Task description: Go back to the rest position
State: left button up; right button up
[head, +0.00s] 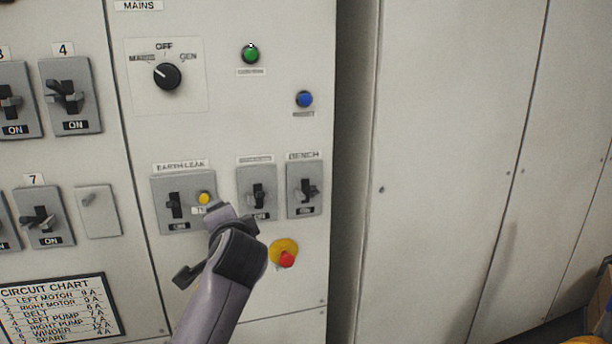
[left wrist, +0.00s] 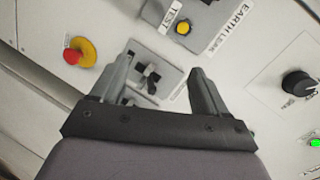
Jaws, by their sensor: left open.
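My left gripper (head: 232,213) is in front of the lower part of the mains panel, just below the yellow test button (head: 204,198). In the left wrist view the left gripper (left wrist: 163,68) is open, with nothing held. A grey breaker switch (left wrist: 148,76) shows between and beyond its fingers; I cannot tell how far off it is. In the head view the earth leak switch (head: 175,206), a middle switch (head: 258,194) and the bench switch (head: 305,189) stand in a row. My right gripper is not in view.
A red stop button on a yellow disc (head: 285,254) is just right of my left wrist. A rotary selector (head: 167,76), a green button (head: 250,54) and a blue button (head: 304,99) are above. Plain cabinet doors (head: 440,150) fill the right.

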pick_arm(q)
jog(key=s+a+f+n+g+h, duration=0.15)
jog(key=s+f, duration=0.45)
jog(key=f, duration=0.6)
jog(key=s+a+f+n+g+h, duration=0.1)
jog(key=s+f+h, duration=0.3)
jog(key=f, duration=0.9)
jog(key=s+a+f+n, duration=0.1)
jog(key=s+f, duration=0.2)
jog(key=s, duration=0.5)
jog(key=s+a+f+n+h, duration=0.1)
jog(key=s+f+n, duration=0.1)
jog(key=s+f, duration=0.2)
jog(key=s+a+f+n, duration=0.1)
jog(key=s+f+n, duration=0.1)
jog(key=s, duration=0.9)
jog(key=shift+s+f+g+h+p, duration=0.35)
jog(key=shift+f+g, duration=0.1)
jog(key=shift+f, duration=0.3)
jog(key=c, duration=0.6)
jog(key=shift+n, duration=0.25)
